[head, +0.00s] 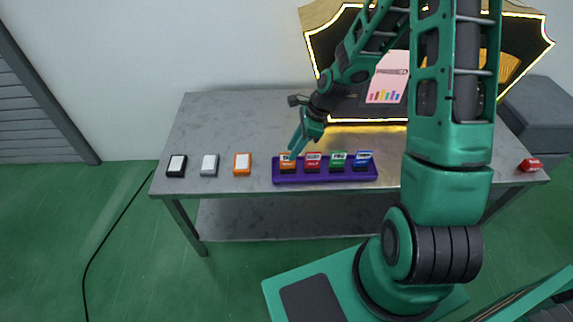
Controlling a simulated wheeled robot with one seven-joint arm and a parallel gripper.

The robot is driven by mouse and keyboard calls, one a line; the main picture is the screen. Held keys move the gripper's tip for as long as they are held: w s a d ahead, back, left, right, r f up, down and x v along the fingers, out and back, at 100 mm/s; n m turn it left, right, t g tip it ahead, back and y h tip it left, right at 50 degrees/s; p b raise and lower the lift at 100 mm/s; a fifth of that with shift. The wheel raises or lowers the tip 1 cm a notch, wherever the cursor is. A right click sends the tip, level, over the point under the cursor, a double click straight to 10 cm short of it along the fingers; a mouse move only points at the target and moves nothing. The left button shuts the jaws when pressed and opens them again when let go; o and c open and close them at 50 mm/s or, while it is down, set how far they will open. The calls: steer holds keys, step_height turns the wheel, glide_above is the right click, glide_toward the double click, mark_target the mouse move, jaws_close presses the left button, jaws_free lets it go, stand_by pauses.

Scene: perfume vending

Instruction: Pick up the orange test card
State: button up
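A small orange test card (287,161) with a white label stands in the leftmost place of a purple holder (325,179) near the front edge of the table. My gripper (292,153) reaches down from the upper right, its green fingertips just above or at the top of the orange card. It is too small in the head view to tell whether the fingers touch the card or how far apart they are.
Red (312,163), green (338,161) and blue (362,161) cards share the holder. To its left on the grey table (225,125) lie orange-framed (242,163), grey (209,165) and black (176,166) blocks. A red item (530,165) lies far right. A pink sign (388,78) stands behind.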

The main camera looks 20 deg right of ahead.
mark_target(287, 168)
steer(key=shift+x, duration=2.75)
steer(key=shift+w, duration=0.1)
steer(key=shift+c, duration=0.7)
jaws_close()
